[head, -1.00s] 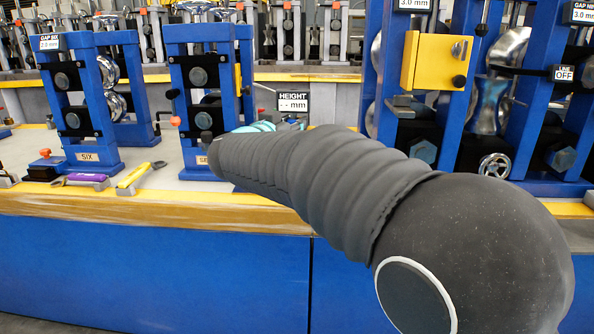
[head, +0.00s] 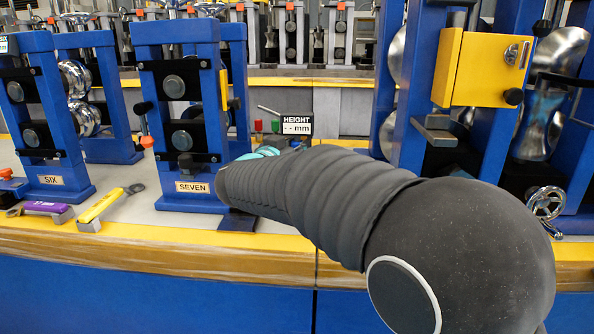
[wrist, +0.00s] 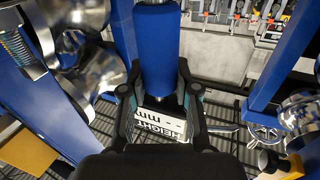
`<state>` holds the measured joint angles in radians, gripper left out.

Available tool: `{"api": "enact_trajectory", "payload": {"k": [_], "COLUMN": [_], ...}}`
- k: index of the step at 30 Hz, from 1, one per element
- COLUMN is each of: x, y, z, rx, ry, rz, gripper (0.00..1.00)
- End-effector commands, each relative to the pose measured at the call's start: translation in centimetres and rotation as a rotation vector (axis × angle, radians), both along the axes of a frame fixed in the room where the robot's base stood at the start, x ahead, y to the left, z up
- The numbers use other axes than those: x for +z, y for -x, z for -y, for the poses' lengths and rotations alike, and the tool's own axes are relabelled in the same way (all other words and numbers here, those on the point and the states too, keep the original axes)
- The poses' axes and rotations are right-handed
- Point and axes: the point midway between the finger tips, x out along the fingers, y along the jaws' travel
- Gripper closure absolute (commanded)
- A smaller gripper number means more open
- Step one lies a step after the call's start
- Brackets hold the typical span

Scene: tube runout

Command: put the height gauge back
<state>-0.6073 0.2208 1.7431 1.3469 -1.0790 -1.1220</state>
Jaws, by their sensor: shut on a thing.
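The height gauge shows its white HEIGHT readout (head: 297,126) with dashes and "mm" just past my gripper, right of the SEVEN stand. In the wrist view the readout (wrist: 160,124) appears upside down between my fingers. A blue rounded piece (wrist: 158,45) with a silver end stands in line between the fingers; I cannot tell whether it belongs to the gauge. My gripper (wrist: 160,100) is shut on the gauge. In the head view my arm hides most of the gripper and the gauge's lower part.
The blue SEVEN stand (head: 190,100) is close on the left, with the SIX stand (head: 45,120) beyond. A large blue roll stand with a yellow box (head: 480,68) rises on the right. A yellow-handled tool (head: 102,205) and a purple one (head: 45,208) lie at the bench's front edge.

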Motion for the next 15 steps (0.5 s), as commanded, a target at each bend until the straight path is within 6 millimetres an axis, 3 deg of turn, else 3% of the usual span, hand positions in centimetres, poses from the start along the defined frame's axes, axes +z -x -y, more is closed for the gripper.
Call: {"api": "enact_trajectory", "payload": {"k": [8,15], "x": [-1.4,-4.2], "y": [0.0,0.0], "z": [0.0,0.0], "rx": [0.000,-0.001], "ry": [-0.001,0.000], "rz": [0.004,0.003], "gripper": [1.00,1.00]}}
